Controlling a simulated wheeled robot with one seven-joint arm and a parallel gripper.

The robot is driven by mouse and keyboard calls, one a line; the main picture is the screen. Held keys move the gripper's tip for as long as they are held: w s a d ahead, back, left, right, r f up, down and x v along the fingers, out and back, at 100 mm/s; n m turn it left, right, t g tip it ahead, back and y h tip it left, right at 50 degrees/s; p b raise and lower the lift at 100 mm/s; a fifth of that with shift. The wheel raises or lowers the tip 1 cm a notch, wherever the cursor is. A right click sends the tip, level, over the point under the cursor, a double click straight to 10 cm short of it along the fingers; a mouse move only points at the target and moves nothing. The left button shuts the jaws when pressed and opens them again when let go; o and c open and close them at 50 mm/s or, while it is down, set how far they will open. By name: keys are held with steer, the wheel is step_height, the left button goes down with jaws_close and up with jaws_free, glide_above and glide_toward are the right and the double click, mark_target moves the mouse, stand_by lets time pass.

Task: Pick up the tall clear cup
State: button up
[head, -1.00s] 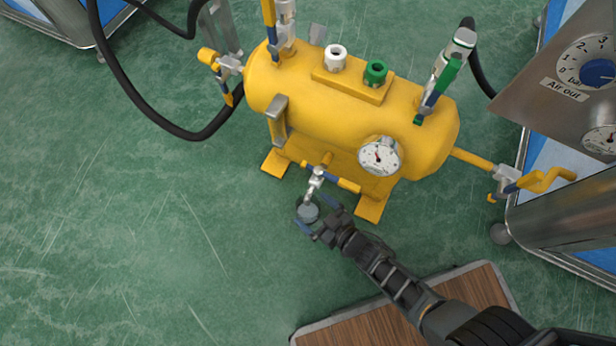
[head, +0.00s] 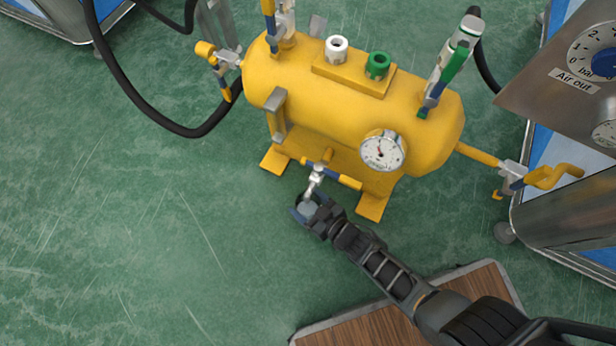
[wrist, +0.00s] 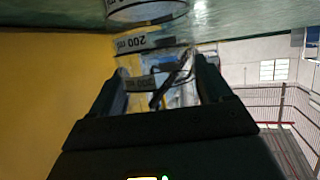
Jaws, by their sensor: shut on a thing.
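The clear cup (head: 307,209) is below the drain valve at the front of the yellow tank, seen from above as a small pale round shape. My gripper (head: 309,206) is around it, with one blue-tipped finger on each side, shut on it. In the wrist view the clear cup (wrist: 150,62) is between my two dark fingers, with a "200 ml" band on its wall. Its full height and base are hard to make out there. In the head view my gripper hides part of its side.
The yellow tank (head: 350,110) with its gauge (head: 382,151) stands right behind the cup, and its silver drain valve (head: 316,180) hangs close above. A wood-topped platform (head: 365,330) lies at the bottom. The green floor to the left is open.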

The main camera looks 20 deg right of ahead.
steer(key=shift+c, duration=1.3)
steer(key=shift+r, duration=0.1)
steer(key=shift+r+p, duration=0.5)
steer(key=shift+p, duration=0.05)
steer(key=shift+s+d+r, duration=0.1)
steer(key=shift+s+r, duration=0.05)
steer(key=shift+s, duration=0.05)
steer(key=s+d+p, duration=0.3)
steer(key=s+d, duration=0.1)
steer(key=s, duration=0.3)
step_height(320, 180, up, 14)
steer(key=p, duration=0.9)
steer(key=shift+w+a+f+p, duration=0.15)
steer(key=shift+a+f+p, duration=0.1)
steer(key=shift+p, duration=0.05)
